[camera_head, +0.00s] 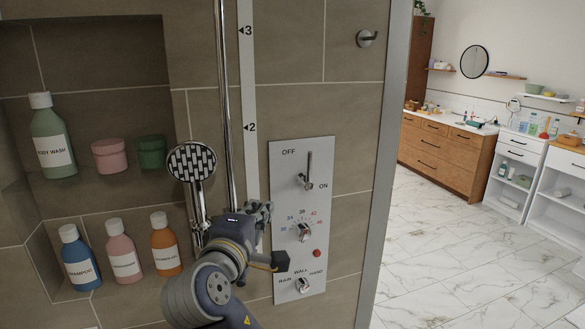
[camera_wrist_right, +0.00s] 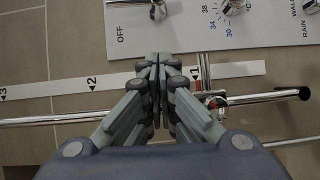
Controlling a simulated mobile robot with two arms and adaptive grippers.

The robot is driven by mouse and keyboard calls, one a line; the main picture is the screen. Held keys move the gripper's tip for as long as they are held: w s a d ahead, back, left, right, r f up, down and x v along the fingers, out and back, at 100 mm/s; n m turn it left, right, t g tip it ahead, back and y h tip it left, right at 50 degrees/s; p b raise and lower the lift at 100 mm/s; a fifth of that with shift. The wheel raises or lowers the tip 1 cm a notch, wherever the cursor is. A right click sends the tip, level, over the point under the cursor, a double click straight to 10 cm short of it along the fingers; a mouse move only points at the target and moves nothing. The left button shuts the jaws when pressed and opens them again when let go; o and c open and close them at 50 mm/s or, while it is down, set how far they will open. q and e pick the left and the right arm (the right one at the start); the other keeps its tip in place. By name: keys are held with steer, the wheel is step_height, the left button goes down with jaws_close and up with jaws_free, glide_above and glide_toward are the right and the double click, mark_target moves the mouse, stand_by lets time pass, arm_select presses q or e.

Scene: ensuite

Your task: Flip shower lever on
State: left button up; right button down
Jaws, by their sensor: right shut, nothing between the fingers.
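The shower lever (camera_head: 309,166) is a thin metal handle on the light grey control panel (camera_head: 322,222). It points up, with OFF printed at its upper left and ON at its lower right. My right gripper (camera_head: 264,211) is shut and empty, in front of the wall left of the panel and below the lever, apart from it. In the right wrist view the shut fingertips (camera_wrist_right: 159,62) are near the panel's edge, and the lever base (camera_wrist_right: 157,10) is partly cut off at the top. My left gripper is not in view.
A temperature knob (camera_head: 303,232), a red button (camera_head: 317,253) and a mode knob (camera_head: 302,285) sit lower on the panel. The hand shower (camera_head: 191,162) and its chrome rail (camera_head: 226,100) stand left. Bottles, such as body wash (camera_head: 51,140), fill the niche.

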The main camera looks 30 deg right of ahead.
steer(key=shift+h, duration=0.6)
steer(key=r, duration=0.2)
steer(key=s+r, duration=0.1)
steer(key=r, duration=0.1)
steer(key=shift+s+r, duration=0.1)
steer(key=shift+s, duration=0.05)
steer(key=shift+d, duration=0.1)
steer(key=p+x, duration=0.2)
steer(key=x, duration=0.2)
steer(key=s+d+p+x, duration=0.1)
steer(key=p+x, duration=0.1)
steer(key=x, duration=0.2)
steer(key=s+d+p+x, duration=0.1)
steer(key=x, duration=0.3)
steer(key=shift+w+d+p, duration=0.25)
steer(key=shift+d+p, duration=0.05)
steer(key=shift+p, duration=0.1)
steer(key=shift+w, duration=0.1)
